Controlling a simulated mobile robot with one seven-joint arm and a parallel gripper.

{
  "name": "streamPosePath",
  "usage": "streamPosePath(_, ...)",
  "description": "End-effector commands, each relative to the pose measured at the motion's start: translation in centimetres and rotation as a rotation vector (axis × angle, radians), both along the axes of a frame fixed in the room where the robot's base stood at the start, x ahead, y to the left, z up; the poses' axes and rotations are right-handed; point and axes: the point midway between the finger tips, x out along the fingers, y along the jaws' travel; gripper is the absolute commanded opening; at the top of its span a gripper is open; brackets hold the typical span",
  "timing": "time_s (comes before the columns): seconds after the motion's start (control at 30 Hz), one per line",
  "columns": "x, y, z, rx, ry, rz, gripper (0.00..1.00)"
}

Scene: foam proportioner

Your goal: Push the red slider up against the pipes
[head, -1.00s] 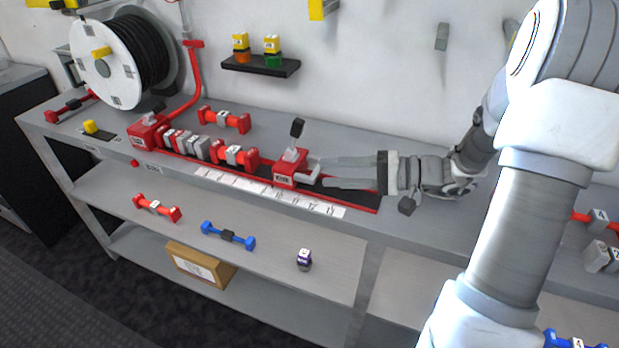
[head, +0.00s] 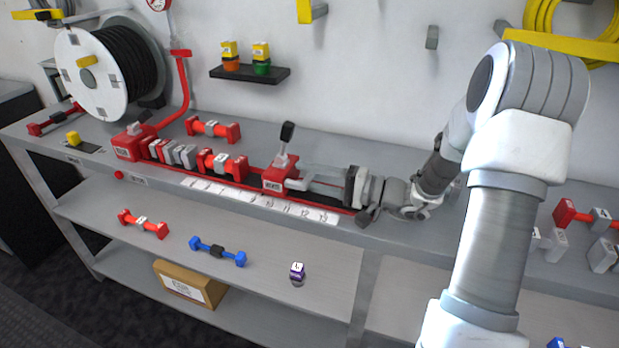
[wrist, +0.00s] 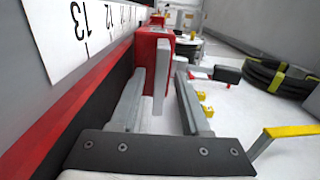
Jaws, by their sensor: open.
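The red slider (head: 280,181) is a red block with a label, a black-tipped lever on top and a pale handle on its right side. It sits on the black, red-edged track (head: 325,212) on the bench. A row of grey and red pipes (head: 185,155) lies on the track to its left, with a small gap between the last red pipe and the slider. My gripper (head: 302,181) is open at the slider's right side. In the wrist view, the slider's pale handle (wrist: 162,80) stands between my two fingers (wrist: 158,105); the red slider body (wrist: 150,45) is just beyond.
A red end block (head: 128,146) stands at the track's left end. A white numbered scale (head: 255,199) runs along the front edge. A loose red pipe (head: 213,129) lies behind the row. A hose reel (head: 88,72) stands at the back left.

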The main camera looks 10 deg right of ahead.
Motion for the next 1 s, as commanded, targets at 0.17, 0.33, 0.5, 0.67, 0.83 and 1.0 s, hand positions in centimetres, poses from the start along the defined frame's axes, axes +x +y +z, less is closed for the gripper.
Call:
streamPosePath(0.17,0.04,0.04,0.02,0.000,0.000,0.000,0.46)
streamPosePath(0.33,0.02,0.03,0.01,-0.001,0.001,0.000,0.25)
streamPosePath(0.5,0.02,0.02,0.01,-0.001,0.001,0.000,0.00)
streamPosePath(0.67,0.02,0.02,0.01,-0.001,0.001,0.000,0.00)
streamPosePath(0.83,0.01,0.02,0.01,-0.001,0.001,0.000,0.00)
streamPosePath(1.0,0.00,0.02,0.01,-0.001,0.001,0.001,0.00)
